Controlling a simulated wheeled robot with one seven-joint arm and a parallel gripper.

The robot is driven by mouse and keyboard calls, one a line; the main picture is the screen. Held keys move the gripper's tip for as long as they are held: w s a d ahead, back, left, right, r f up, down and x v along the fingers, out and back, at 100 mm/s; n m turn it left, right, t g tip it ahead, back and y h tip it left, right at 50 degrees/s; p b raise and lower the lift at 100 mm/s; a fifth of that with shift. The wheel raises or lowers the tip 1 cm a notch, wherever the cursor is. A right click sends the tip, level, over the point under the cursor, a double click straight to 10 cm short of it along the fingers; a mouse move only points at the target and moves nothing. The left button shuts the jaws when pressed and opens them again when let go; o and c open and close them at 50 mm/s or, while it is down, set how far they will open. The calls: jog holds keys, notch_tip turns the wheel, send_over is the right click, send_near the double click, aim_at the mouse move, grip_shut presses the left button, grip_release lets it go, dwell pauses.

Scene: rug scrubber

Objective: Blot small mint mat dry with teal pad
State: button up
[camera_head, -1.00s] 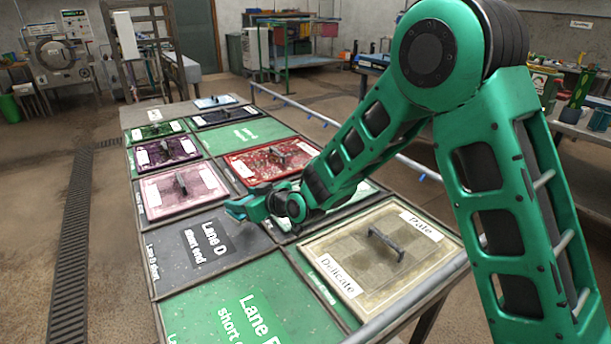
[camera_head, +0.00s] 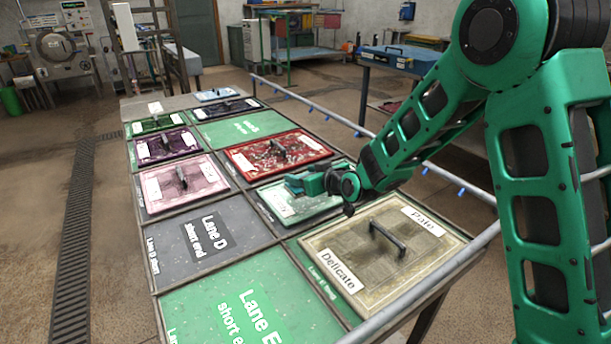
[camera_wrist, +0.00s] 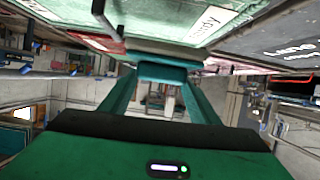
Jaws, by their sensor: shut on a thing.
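The small mint mat (camera_head: 318,212) lies in the row right of the grey "Lane D short end" panel. It is pale green with white labels, and my arm and gripper cover part of it. My gripper (camera_head: 303,184) is low over the mat's middle left. In the wrist view its fingers reach forward and are shut on a teal block (camera_wrist: 165,72), which looks like the teal pad. The mat's surface shows just beyond the pad there. I cannot tell whether the pad touches the mat.
The cream "Delicate/Pale" mat (camera_head: 345,237) with a raised dark handle (camera_head: 387,238) lies nearer. A red mat (camera_head: 256,168) with a handle lies behind. The grey Lane D panel (camera_head: 170,225) is bare. A metal rail (camera_head: 415,168) runs along the table's right side.

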jog(key=shift+w+d+f, duration=0.1)
jog(key=shift+d+f, duration=0.05)
jog(key=shift+d, duration=0.2)
jog(key=shift+f, duration=2.2)
jog(key=shift+f, duration=0.5)
jog(key=shift+a+f, duration=0.1)
jog(key=shift+f, duration=0.15)
dwell(0.5)
jog(key=shift+r, duration=0.1)
jog(key=shift+r, duration=2.3)
